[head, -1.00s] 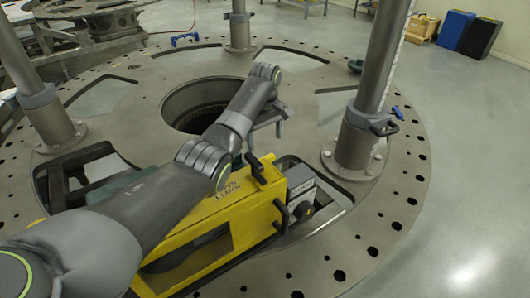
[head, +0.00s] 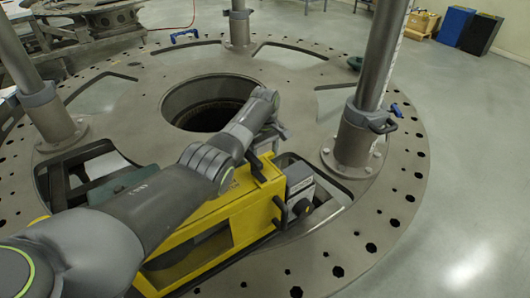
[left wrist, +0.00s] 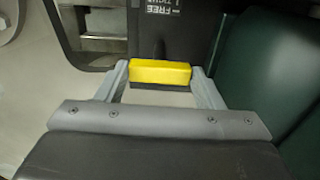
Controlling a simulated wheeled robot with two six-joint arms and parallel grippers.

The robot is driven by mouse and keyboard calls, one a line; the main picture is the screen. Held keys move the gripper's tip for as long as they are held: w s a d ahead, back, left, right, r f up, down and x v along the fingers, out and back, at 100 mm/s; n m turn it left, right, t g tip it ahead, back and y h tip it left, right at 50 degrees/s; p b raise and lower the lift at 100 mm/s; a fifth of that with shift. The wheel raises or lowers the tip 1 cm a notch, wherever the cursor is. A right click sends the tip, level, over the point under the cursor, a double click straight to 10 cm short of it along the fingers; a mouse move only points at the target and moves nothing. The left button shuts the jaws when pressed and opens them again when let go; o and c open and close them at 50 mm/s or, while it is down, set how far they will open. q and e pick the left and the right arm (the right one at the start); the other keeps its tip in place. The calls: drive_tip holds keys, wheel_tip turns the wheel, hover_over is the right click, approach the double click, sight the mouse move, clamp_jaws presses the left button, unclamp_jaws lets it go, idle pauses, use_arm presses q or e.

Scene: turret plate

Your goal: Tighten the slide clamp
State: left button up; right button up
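My left arm reaches over a yellow machine (head: 215,222) on the round turret plate. My left gripper (head: 272,138) is just behind the machine, its fingers partly hidden in the head view. In the left wrist view my left gripper (left wrist: 160,80) has one finger at each end of a yellow grip block (left wrist: 160,72) on a dark stem. The block about fills the gap; whether the fingers press on it I cannot tell. Behind it is a dark panel (left wrist: 190,30) with a partly cut-off label that reads FREE. My right gripper is not in view.
The turret plate (head: 375,225) has a large central hole and several posts; the nearest right post (head: 355,140) stands close to the machine. A dark green surface (left wrist: 260,80) lies close to the right of my left gripper. Blue and black bins (head: 482,34) stand far off.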

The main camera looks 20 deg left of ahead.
use_arm(q)
drive_tip(key=c, duration=0.5)
drive_tip(key=shift+o, duration=0.2)
drive_tip(key=shift+m, duration=0.3)
drive_tip(key=m+p, duration=0.1)
drive_tip(key=m, duration=0.1)
drive_tip(key=shift+r+m, duration=0.1)
drive_tip(key=shift+m, duration=0.2)
drive_tip(key=m, duration=0.4)
drive_tip(key=shift+m+p, duration=0.3)
drive_tip(key=shift+p, duration=0.05)
drive_tip(key=m, duration=1)
